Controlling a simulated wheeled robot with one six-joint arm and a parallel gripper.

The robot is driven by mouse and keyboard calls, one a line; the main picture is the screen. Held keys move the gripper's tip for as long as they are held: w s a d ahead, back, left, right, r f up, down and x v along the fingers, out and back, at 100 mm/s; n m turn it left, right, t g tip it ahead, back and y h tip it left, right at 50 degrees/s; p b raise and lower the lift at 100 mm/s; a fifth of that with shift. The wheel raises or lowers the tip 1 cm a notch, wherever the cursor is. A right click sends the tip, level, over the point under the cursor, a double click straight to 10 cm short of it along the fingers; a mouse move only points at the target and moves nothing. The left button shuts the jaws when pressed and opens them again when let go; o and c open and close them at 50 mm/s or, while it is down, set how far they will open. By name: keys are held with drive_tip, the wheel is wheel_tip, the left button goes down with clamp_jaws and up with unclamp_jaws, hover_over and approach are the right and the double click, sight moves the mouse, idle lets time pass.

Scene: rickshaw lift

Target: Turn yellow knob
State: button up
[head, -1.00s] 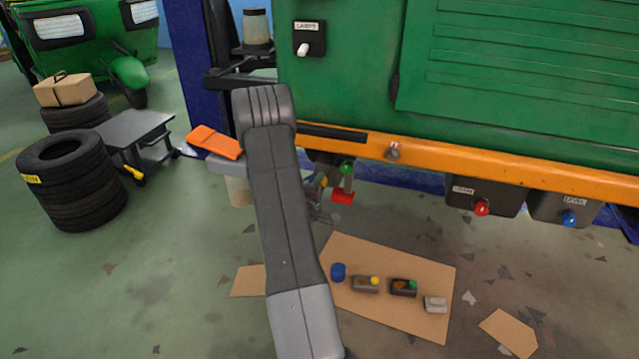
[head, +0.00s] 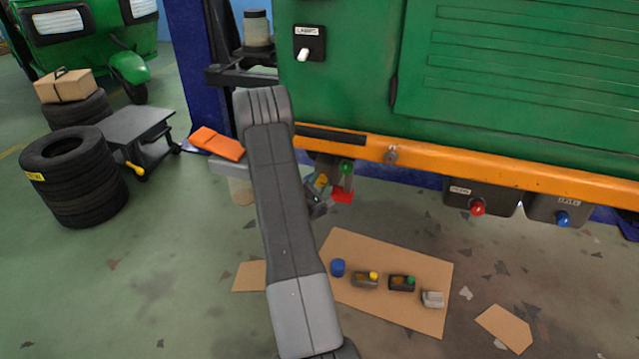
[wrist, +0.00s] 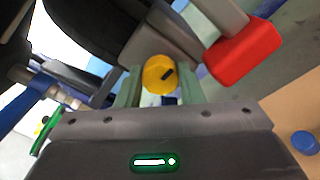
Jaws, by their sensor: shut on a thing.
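The yellow knob (wrist: 159,74) is round with a dark mark on its face and sits between the two fingers of my gripper (wrist: 160,90) in the wrist view. The fingers are shut on its sides. In the head view the yellow knob (head: 321,181) shows small under the orange rail, just right of my arm. My gripper (head: 316,200) is partly hidden there by my arm. A red block (wrist: 243,52) is close by on the right in the wrist view; it also shows in the head view (head: 343,197).
A green-topped knob (head: 346,167) is right beside the yellow one. The orange rail (head: 480,172) runs above. Boxes with a red knob (head: 478,207) and a blue knob (head: 563,219) hang at right. A cardboard sheet (head: 380,250) with small parts lies on the floor below.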

idle(0.3)
drive_tip(key=o, duration=1)
drive_tip(key=p+v, duration=0.1)
drive_tip(key=v, duration=1.2)
drive_tip(key=shift+s, duration=0.35)
drive_tip(key=shift+a, duration=0.1)
drive_tip(key=b+x, duration=0.1)
drive_tip(key=x, duration=1.2)
drive_tip(key=shift+w, duration=0.4)
drive_tip(key=shift+s, duration=0.1)
